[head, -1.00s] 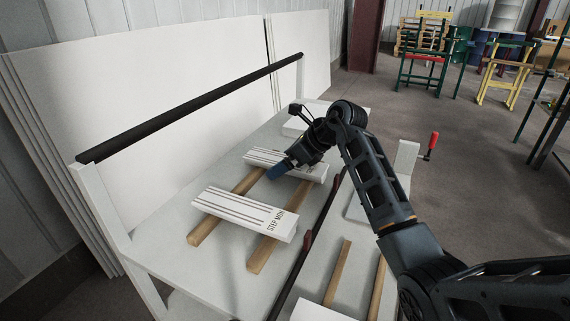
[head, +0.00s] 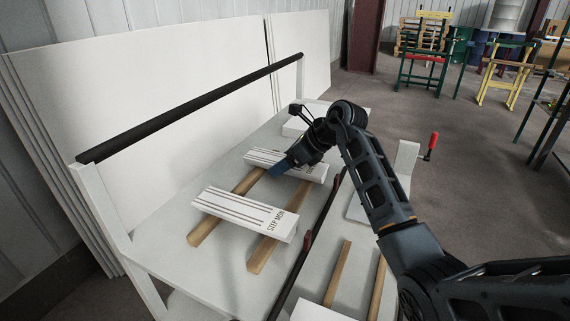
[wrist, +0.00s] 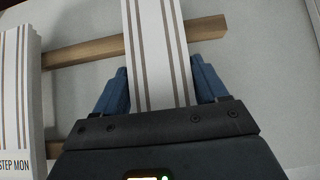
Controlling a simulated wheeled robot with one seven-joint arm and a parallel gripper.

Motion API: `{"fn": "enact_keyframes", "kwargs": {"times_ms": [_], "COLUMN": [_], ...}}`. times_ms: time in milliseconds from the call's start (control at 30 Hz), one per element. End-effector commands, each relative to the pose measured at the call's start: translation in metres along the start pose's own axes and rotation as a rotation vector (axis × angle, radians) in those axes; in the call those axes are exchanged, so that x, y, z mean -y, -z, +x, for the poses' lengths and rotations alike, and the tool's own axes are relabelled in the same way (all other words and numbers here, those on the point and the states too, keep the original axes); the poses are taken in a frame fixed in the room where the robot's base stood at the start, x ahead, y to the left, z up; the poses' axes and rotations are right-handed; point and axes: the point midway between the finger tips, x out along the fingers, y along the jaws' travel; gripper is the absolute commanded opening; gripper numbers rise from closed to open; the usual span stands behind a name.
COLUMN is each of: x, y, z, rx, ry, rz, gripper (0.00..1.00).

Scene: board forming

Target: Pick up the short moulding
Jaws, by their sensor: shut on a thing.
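The short moulding (head: 262,157) is a white grooved board lying across two wooden strips, behind a second board. My gripper (head: 279,169) is over it, reaching down from the right. In the wrist view the moulding (wrist: 155,45) runs up between the two blue fingers of my gripper (wrist: 162,88), one on each side. The gripper is shut on it. Its near end is hidden under the gripper body. I see no clear gap between the moulding and the strips.
A similar white board marked "STEP MON" (head: 240,214) lies nearer on the same strips (head: 262,256); it also shows at the wrist view's left edge (wrist: 18,110). A dark bar (head: 310,240) crosses the table to the right. White panels (head: 140,80) stand behind.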

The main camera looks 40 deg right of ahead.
Motion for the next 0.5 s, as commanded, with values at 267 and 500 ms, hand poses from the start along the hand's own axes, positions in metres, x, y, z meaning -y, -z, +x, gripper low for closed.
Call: {"fn": "enact_keyframes", "kwargs": {"times_ms": [267,500], "x": [0.001,0.001], "y": [-0.008,-0.031], "z": [-0.008,-0.032], "rx": [0.003,0.004], "ry": [0.002,0.004], "rz": [-0.003,-0.004], "gripper": [0.24,0.24]}}
